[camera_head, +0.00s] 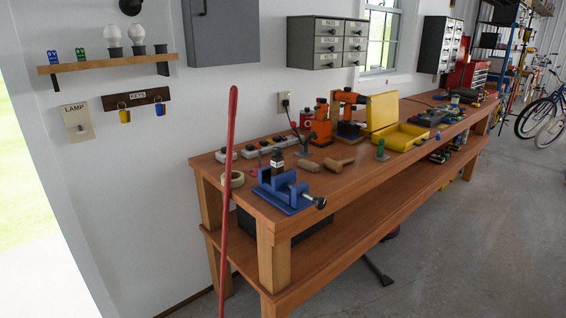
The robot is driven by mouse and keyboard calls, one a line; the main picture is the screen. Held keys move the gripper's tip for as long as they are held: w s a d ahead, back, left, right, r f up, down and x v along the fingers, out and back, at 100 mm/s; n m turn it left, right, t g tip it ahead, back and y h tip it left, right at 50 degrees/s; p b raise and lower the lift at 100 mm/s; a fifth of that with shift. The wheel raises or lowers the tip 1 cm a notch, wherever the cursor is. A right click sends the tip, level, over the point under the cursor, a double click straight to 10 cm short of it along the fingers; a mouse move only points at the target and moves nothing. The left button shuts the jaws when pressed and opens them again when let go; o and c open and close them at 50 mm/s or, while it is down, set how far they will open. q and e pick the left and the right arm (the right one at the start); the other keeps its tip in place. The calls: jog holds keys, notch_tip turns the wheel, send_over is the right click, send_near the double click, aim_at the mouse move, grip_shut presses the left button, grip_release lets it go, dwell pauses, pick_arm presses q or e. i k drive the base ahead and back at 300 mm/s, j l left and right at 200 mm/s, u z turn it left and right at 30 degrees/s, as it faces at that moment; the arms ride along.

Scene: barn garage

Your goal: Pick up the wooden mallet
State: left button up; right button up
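Neither of my grippers is in view.
A red pole (229,180) rises in front of the near end. An orange drill (348,98) and an open yellow case (400,137) stand farther back.

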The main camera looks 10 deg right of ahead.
aim_at(337, 167)
jog(key=i+l+u, duration=0.15)
jog(key=l+u, duration=0.55)
jog(key=l, duration=0.2)
jog(key=l+u, duration=0.4)
jog(key=l, duration=0.15)
jog(key=i, duration=0.05)
